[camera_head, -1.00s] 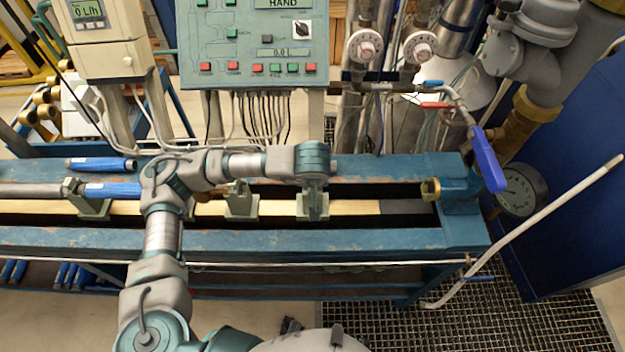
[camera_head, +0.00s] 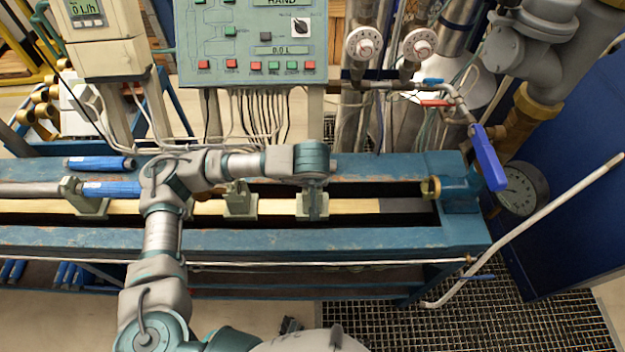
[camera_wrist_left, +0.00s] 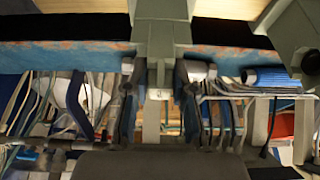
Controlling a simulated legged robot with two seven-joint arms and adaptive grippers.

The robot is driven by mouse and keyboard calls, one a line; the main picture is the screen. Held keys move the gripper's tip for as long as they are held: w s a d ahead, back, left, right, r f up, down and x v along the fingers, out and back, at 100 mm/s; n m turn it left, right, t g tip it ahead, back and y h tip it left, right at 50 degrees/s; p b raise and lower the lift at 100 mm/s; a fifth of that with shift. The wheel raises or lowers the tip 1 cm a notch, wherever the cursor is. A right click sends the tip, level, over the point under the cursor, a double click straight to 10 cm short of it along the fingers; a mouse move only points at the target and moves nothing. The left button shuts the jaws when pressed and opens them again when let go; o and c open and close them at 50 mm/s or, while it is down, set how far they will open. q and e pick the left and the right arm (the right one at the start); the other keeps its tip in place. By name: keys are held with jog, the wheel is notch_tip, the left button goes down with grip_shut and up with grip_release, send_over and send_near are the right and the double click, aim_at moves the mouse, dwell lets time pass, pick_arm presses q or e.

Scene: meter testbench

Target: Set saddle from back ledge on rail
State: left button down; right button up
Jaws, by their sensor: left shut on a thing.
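The grey-green saddle (camera_head: 314,206) is at the yellow rail (camera_head: 352,207), right of two other saddles. Its wide base spans the rail's width, much like the neighbouring ones; whether it bears fully on the rail I cannot tell. My left gripper (camera_head: 314,184) is over it from above, partly hidden under my wrist. In the left wrist view, the fingers (camera_wrist_left: 157,98) are shut on the narrow part of the saddle (camera_wrist_left: 160,38), and its wide base lies across the rail (camera_wrist_left: 85,5). My right gripper does not show.
A middle saddle (camera_head: 240,202) and a left saddle (camera_head: 90,200) stand on the same rail. A blue cylinder (camera_head: 100,163) lies on the back ledge (camera_head: 385,166). A brass fitting (camera_head: 431,189) and a blue valve handle (camera_head: 488,160) are at the right. The rail right of the held saddle is clear.

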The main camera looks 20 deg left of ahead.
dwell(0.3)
pick_arm(q)
jog(key=c, duration=0.9)
grip_release()
jog(key=shift+f, duration=0.1)
jog(key=shift+r+p, duration=1.7)
jog(key=shift+r, duration=2.85)
